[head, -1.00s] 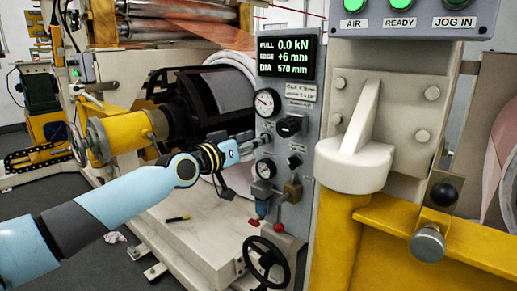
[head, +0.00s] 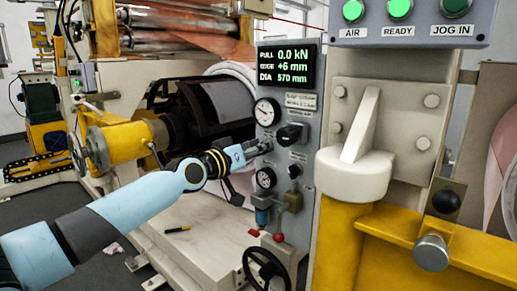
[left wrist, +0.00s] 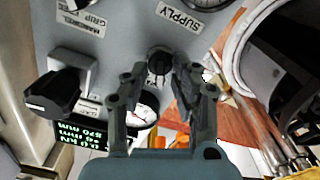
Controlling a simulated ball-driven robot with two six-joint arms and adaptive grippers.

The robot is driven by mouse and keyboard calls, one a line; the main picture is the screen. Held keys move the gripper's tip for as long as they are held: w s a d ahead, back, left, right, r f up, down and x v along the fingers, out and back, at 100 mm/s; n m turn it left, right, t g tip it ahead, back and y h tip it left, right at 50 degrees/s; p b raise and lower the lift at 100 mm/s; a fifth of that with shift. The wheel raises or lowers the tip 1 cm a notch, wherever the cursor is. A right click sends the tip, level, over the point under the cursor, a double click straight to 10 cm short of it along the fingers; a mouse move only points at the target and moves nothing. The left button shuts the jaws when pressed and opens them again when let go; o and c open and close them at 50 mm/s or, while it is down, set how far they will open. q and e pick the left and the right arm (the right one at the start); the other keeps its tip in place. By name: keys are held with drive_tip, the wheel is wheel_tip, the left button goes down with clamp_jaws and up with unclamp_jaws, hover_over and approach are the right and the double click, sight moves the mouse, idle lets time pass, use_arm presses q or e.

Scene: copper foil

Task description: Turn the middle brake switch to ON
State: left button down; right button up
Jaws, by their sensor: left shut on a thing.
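The grey control panel (head: 279,200) stands in the middle of the head view. A small round black switch (left wrist: 159,60) sits on it, between the fingertips of my left gripper (left wrist: 160,76) in the left wrist view. The gripper is shut on this switch from both sides; it also shows at the panel in the head view (head: 262,148), where the fingers hide most of the switch. A bigger black knob (head: 291,133) is just right of the gripper, and also shows in the left wrist view (left wrist: 55,95). I cannot read the switch's setting. My right gripper is out of view.
An upper gauge (head: 267,111) and a lower gauge (head: 265,178) flank the gripper closely. A green-lettered display (head: 286,66) is above. A handwheel (head: 266,265) and a red-knobbed lever (head: 279,237) are below. A yellow post with a white cap (head: 355,174) stands right.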

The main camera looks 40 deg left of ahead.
use_arm(q)
drive_tip(key=shift+n, duration=0.8)
drive_tip(key=c, duration=1.4)
unclamp_jaws()
